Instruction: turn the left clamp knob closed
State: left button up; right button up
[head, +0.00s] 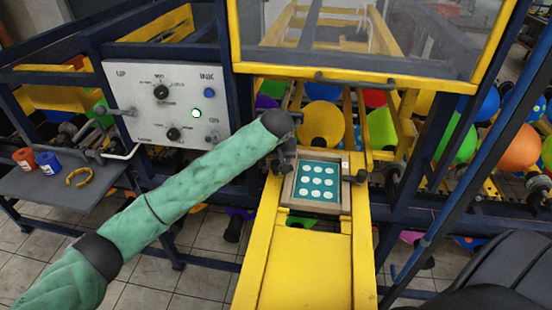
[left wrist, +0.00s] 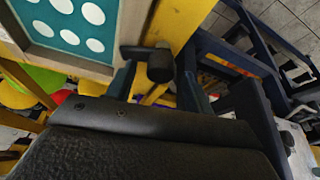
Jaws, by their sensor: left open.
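The printing frame (head: 288,192), with a teal screen (head: 318,182) bearing several white dots, sits on the yellow machine bed. The left clamp knob (left wrist: 160,66) is a black T-shaped handle beside the frame in the left wrist view. In the head view my left gripper and forearm largely hide it. My left gripper (head: 286,156) is open at the frame's left edge. In the left wrist view its dark fingers (left wrist: 155,84) reach toward the knob, one on either side; contact is unclear. The right clamp knob (head: 361,176) stands at the frame's right edge. My right gripper is not in view.
A white control panel (head: 165,100) with dials and a lit green button stands left. A grey side shelf (head: 60,184) holds a red cup, a blue cup and a yellow ring. A yellow-framed clear guard (head: 325,68) hangs above the bed. Balloons lie behind.

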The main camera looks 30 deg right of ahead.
pick_arm(q)
jog(key=c, duration=1)
jog(key=shift+o, duration=0.2)
jog(key=shift+f+m+g+h+b, duration=0.1)
jog(key=shift+m+g+h+b, duration=0.25)
jog(key=shift+m, duration=0.75)
jog(key=shift+a+m+g+h, duration=0.1)
jog(key=shift+m+g+h, duration=0.25)
jog(key=shift+m, duration=0.85)
jog(key=o, duration=1)
jog(key=shift+c, duration=0.2)
jog(key=shift+b, duration=0.3)
